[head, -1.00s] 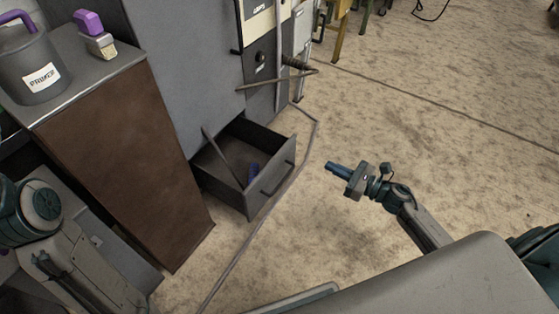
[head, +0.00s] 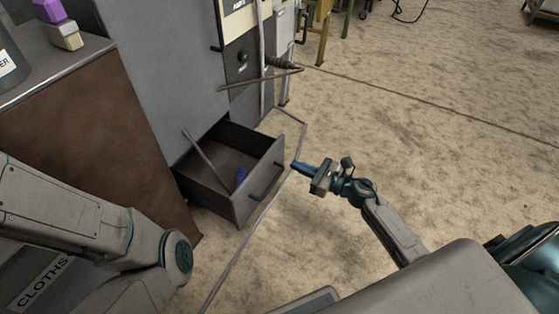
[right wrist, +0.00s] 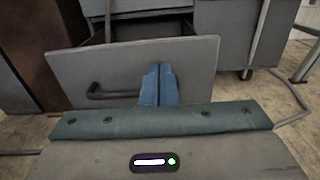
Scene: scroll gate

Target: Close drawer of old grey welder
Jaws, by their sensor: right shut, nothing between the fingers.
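The grey welder (head: 165,70) stands at the upper left in the head view, with its bottom drawer (head: 225,203) pulled out. A rod and a blue item (head: 240,177) lie in the drawer. The drawer front (right wrist: 190,65) faces the right wrist view, with its dark handle (right wrist: 105,92) left of the fingers. My right gripper (head: 297,167) is shut and empty, its blue fingers pointing at the drawer front, near the handle's right end. In the right wrist view the fingers (right wrist: 158,85) overlap the drawer front; I cannot tell whether they touch. My left gripper is not visible, only my left arm.
A brown-sided cabinet (head: 90,140) stands left of the drawer, with a purple-handled item (head: 55,22) on top. A cable (head: 262,215) runs along the floor past the drawer. The floor (head: 430,130) to the right is clear.

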